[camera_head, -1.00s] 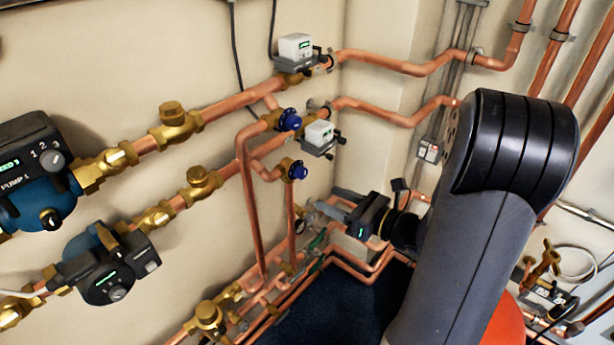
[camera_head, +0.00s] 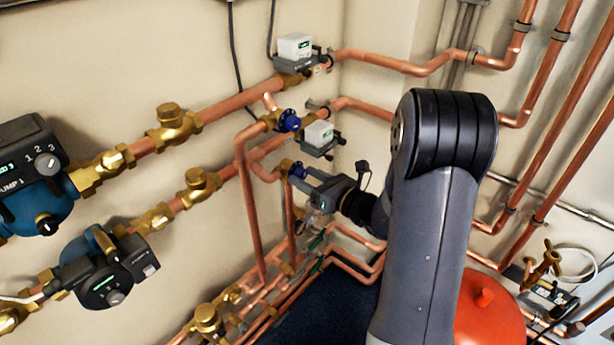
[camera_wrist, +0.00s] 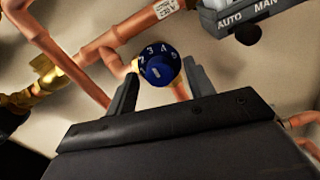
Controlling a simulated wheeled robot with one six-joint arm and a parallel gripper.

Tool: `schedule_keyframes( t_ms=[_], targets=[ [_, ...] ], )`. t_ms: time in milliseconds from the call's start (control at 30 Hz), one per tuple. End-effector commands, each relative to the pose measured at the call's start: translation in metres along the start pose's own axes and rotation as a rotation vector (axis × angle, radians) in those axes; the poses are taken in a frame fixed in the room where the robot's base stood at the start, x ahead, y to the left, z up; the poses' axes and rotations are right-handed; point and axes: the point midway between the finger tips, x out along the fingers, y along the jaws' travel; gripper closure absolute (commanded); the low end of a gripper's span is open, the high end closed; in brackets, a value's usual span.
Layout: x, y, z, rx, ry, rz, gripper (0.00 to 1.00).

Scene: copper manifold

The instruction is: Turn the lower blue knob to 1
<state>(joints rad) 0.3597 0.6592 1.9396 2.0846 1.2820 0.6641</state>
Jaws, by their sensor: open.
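The lower blue knob (camera_head: 298,170) sits on a brass valve on the copper pipework, partly hidden by my gripper in the head view. In the wrist view the knob (camera_wrist: 158,68) shows a numbered dial, with 2, 3, 4 and 5 around its upper rim and a pale mark on its face. My gripper (camera_head: 307,179) is open, its fingers reaching toward the knob. In the wrist view one finger stands on each side of the knob, with a gap at the left; contact cannot be told. The upper blue knob (camera_head: 289,120) is above it.
A grey actuator box (camera_head: 318,134) stands just above my gripper; its AUTO/MAN label (camera_wrist: 245,20) shows in the wrist view. Copper pipes run close around the knob. Two pumps (camera_head: 38,180) are at the left. A red vessel (camera_head: 490,315) is at lower right.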

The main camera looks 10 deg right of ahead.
Motion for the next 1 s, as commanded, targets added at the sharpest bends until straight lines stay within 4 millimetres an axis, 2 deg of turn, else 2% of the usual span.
schedule_keyframes(
  t_ms=[333,867,1000],
  targets=[
    [0.0035,-0.0001,0.0001,0.0,-0.001,0.0,0.5],
    [0.0033,0.0,0.0002,-0.001,0.0,0.0,0.94],
    [0.0033,-0.0001,-0.0002,-0.005,-0.001,0.0,0.94]
  ],
)
